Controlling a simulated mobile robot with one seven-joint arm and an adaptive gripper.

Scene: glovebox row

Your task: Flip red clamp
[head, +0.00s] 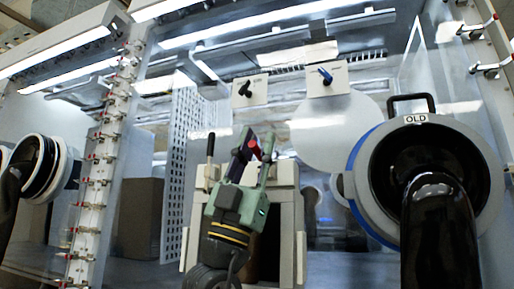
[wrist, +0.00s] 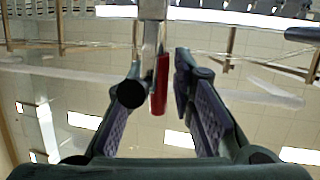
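In the wrist view a red clamp handle (wrist: 160,85) hangs beside a pale metal bar (wrist: 152,35). It is between the two fingers of my gripper (wrist: 153,95), closer to the right finger, with a visible gap there. A round black end (wrist: 131,95) is in front of the left finger, and I cannot tell what it belongs to. In the head view my gripper (head: 255,150) is raised in the middle with its fingers apart. A small red part (head: 254,148) shows between them, and the rest of that clamp is hidden.
A post with several red-tipped clamps (head: 95,155) stands at left. A port ring labelled OLD (head: 375,185) with a black glove (head: 438,235) is at right, and another gloved port (head: 40,165) is at far left. Two knobs on plates (head: 250,90) are above my gripper. More clamps (head: 490,66) are at upper right.

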